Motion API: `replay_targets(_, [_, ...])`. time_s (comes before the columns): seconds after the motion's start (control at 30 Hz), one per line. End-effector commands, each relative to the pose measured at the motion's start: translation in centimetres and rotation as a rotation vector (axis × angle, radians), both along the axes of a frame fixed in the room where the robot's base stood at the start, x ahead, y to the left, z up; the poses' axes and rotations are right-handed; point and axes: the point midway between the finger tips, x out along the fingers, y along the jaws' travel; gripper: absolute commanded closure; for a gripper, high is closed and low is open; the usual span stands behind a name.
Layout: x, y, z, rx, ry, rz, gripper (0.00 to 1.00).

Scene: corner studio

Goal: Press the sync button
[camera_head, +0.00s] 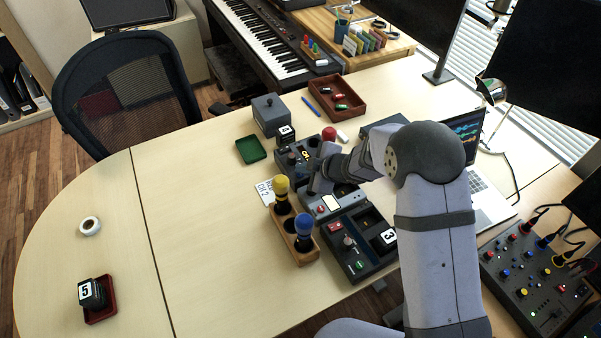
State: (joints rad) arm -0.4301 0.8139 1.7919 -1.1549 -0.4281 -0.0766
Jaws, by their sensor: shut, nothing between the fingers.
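A row of dark control boxes stands in the middle of the table, with a grey-fronted box (330,204) in the centre. That box has a small red button (321,209) and a pale lit panel. The near box (372,256) has a red knob (348,241), a small green button (359,265) and a block marked 3. No sync label is readable, so I cannot tell which button it is. My gripper (317,186) is shut and empty, low over the far edge of the centre box. Its wrist hides part of the boxes; contact cannot be told.
A wooden rack (295,238) with yellow and blue knobs stands left of the boxes. A grey lidded box (269,115), green tray (251,149) and brown tray (334,97) lie behind. A laptop (486,201) and mixer (536,280) are at right. The table's left half is mostly clear.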

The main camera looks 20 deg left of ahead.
Motion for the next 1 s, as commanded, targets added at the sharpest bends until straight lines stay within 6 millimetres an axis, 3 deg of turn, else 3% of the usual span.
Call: replay_targets(1.0, [0.0, 0.0, 0.9, 0.000, 0.001, -0.001, 1.00])
